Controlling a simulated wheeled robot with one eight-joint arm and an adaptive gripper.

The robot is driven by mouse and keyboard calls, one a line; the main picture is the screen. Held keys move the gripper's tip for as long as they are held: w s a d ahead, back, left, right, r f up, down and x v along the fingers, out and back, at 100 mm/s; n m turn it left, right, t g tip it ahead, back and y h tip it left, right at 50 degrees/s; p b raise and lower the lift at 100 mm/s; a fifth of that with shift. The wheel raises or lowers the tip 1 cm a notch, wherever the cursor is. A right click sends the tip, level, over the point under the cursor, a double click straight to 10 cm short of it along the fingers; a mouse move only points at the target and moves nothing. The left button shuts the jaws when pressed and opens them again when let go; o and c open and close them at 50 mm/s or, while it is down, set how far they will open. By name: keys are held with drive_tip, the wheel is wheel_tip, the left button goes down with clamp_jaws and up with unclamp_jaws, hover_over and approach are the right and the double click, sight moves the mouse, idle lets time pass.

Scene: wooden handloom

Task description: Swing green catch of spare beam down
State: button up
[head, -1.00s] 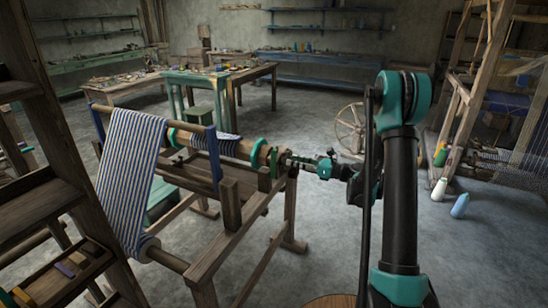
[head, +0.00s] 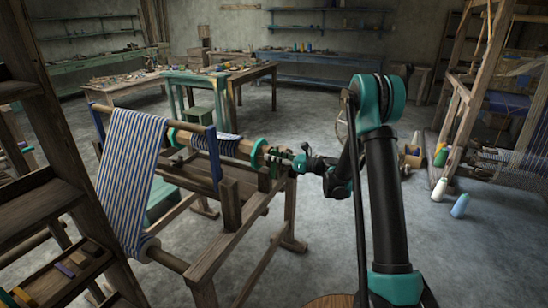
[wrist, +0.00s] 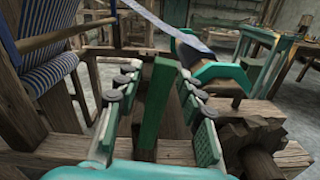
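The green catch (wrist: 154,112) stands upright in the wrist view, a flat painted wooden bar. My gripper (wrist: 157,84) is open, with one finger on each side of the catch and a visible gap on both sides. In the head view my gripper (head: 287,158) is at the right end of the wooden beam (head: 196,138), where the catch is small and partly hidden. A teal wheel (head: 258,154) sits on the beam. In the wrist view a teal curved piece (wrist: 216,76) is just right of the catch.
The loom frame's rail (head: 236,240) and posts lie below and left of my gripper. Striped cloth (head: 130,180) hangs at the left.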

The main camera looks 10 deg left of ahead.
clamp_jaws()
drive_tip(key=shift+w, duration=0.1)
drive_tip(key=shift+w+d+f+m, duration=0.4)
drive_tip(key=shift+w+m, duration=0.4)
drive_tip(key=shift+m, duration=0.45)
drive_tip(key=shift+w+d+f+m, duration=0.25)
drive_tip(key=shift+w+f+m, duration=0.3)
drive_tip(key=shift+w+m, duration=0.5)
drive_tip(key=shift+w+d+f+m, duration=0.4)
drive_tip(key=shift+w+m, duration=0.2)
drive_tip(key=shift+m, duration=0.8)
drive_tip(key=shift+f, duration=0.1)
drive_tip(key=shift+o, duration=0.8)
unclamp_jaws()
